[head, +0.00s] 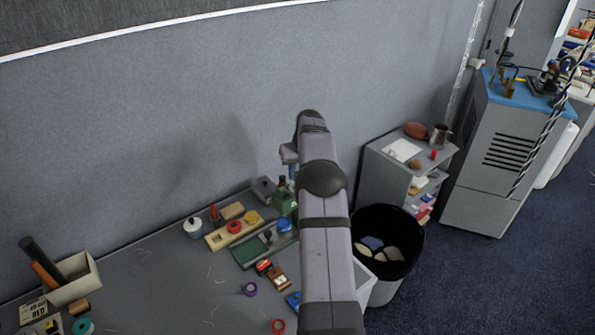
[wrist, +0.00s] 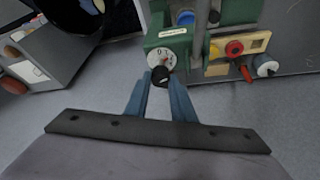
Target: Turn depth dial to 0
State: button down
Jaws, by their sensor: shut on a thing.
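The depth dial (wrist: 160,57) has a white face with small dark digits and a red mark, set on a green machine housing (wrist: 177,35). A black knob (wrist: 160,77) sits at the lower side of the dial face. My gripper (wrist: 161,84) has its two blue-grey fingers closed on the black knob, one on each side. The digits are too small to read the setting surely. In the head view, my arm covers part of the green machine (head: 283,201), and the dial cannot be made out there.
A wooden block with red and yellow round pieces (head: 232,234) lies left of the machine. A black bin (head: 388,246) and a grey shelf (head: 385,168) stand to the right. A grey wall rises behind; the table's middle is fairly clear.

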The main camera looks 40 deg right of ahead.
jog(key=n+y+p, duration=0.1)
jog(key=n, duration=0.2)
jog(key=shift+d+r+p, duration=0.15)
jog(key=shift+p, duration=0.25)
jog(key=shift+n+y+p, duration=0.5)
jog(key=shift+n+p, duration=0.4)
jog(key=shift+n, duration=0.2)
jog(key=shift+n+p, duration=0.3)
jog(key=c, duration=1.5)
grip_release()
jog(key=shift+c, duration=0.2)
jog(key=shift+d, duration=0.1)
jog(key=shift+b+v, duration=1.9)
jog(key=shift+v, duration=1.7)
